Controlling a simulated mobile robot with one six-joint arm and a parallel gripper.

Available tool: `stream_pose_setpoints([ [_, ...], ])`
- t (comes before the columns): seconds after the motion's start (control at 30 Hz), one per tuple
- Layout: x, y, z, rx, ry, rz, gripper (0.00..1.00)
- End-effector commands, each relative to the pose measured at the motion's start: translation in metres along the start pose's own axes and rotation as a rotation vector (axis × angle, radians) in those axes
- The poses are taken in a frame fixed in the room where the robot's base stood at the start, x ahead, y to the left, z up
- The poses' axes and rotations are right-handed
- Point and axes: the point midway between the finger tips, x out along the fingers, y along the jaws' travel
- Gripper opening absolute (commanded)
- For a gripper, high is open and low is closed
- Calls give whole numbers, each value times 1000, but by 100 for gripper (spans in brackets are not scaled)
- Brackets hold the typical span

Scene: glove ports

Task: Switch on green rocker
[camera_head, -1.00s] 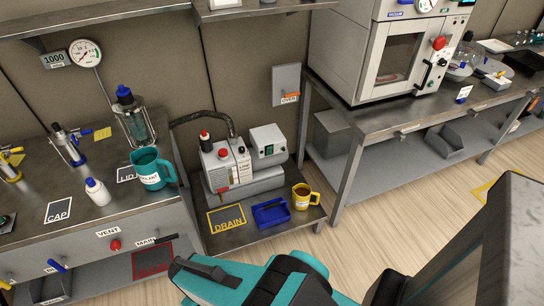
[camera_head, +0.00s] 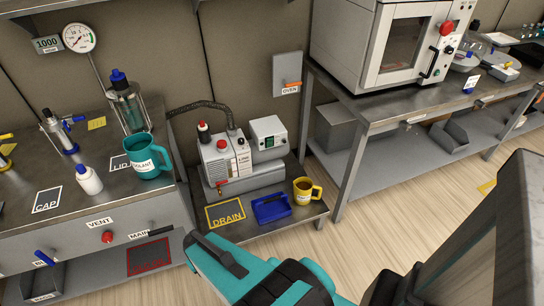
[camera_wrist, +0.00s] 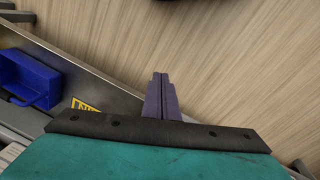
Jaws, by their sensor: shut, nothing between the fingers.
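A green rocker (camera_head: 269,143) sits on the front of a small white box (camera_head: 268,127). The box stands beside the white vacuum pump (camera_head: 224,160) on the low grey bench. The rocker is small here, and I cannot tell which way it is tipped. My gripper (camera_wrist: 160,78) shows in the wrist view, its two dark fingers together and empty. They point over the wooden floor beside the low bench's edge. In the head view my teal wrist is low in the middle, in front of the low bench and well apart from the rocker. The rocker is not in the wrist view.
A blue tray (camera_head: 271,208) and a yellow mug (camera_head: 303,191) stand at the front of the low bench, beside the DRAIN mark (camera_head: 226,212). A black hose (camera_head: 200,105) arches behind the pump. A teal jug (camera_head: 148,157) stands left. The oven bench (camera_head: 385,104) is right.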

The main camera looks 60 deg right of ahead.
Motion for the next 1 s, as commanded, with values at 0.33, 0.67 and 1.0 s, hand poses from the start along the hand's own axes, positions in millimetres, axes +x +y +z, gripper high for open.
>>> stream_pose_setpoints([
  [0.33, 34, 103, -104, 227, 383, 57, 0],
  [0.67, 27, 216, -165, 384, 737, 116, 0],
  [1.0, 0, 327, -184, 470, 1085, 169, 0],
])
